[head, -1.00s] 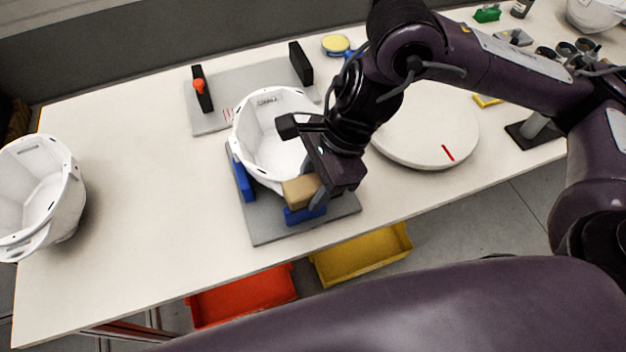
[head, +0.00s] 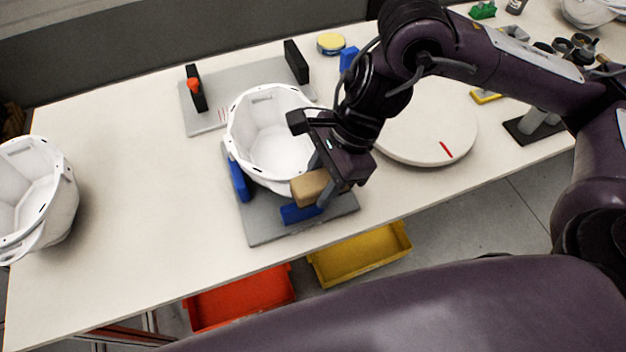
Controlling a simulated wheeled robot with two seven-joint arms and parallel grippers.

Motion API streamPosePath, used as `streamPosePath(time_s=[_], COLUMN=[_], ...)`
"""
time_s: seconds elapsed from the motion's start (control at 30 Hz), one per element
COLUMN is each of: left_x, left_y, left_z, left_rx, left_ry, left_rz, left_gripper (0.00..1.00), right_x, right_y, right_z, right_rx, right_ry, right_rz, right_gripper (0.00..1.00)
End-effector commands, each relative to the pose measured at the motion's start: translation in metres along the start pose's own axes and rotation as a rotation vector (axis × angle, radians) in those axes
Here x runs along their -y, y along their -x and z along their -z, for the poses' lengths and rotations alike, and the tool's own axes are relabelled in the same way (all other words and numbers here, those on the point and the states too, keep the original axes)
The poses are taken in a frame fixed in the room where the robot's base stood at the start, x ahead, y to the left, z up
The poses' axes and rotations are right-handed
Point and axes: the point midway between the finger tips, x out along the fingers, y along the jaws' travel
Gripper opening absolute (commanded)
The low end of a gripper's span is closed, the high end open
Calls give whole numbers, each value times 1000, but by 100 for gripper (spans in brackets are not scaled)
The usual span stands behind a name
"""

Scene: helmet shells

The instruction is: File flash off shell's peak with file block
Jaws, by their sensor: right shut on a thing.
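The white helmet shell (head: 268,135) sits open side up in a grey fixture plate (head: 272,230) with blue blocks (head: 240,181) at its side and front. My right gripper (head: 322,188) is shut on the tan file block (head: 309,186) at the shell's front right rim, just above the front blue block (head: 300,213). The gripper covers the right part of the rim. I cannot tell whether the file block touches the shell. My left gripper is not in view.
Another white shell (head: 38,200) stands at the table's left end. A grey plate with black uprights (head: 210,121) lies behind the fixture. A round white turntable (head: 425,140) is to the right. Red (head: 240,298) and yellow (head: 362,258) bins sit below the front edge. The table's left middle is clear.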

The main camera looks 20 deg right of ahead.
Motion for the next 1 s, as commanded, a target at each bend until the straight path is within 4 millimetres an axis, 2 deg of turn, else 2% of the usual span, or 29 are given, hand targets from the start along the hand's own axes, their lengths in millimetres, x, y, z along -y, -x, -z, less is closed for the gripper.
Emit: streamPosePath(time_s=[0.7, 0.87, 1.0], left_x=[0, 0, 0], left_y=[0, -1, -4], left_z=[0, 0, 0], left_rx=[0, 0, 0], left_ry=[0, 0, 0], left_rz=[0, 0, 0], left_gripper=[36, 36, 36], right_x=[0, 0, 0], right_y=[-17, -17, -14], right_z=[-35, -33, -24], right_rx=[1, 0, -1], right_ry=[2, 0, -1], right_rz=[1, 1, 2], right_gripper=[22, 22, 22])
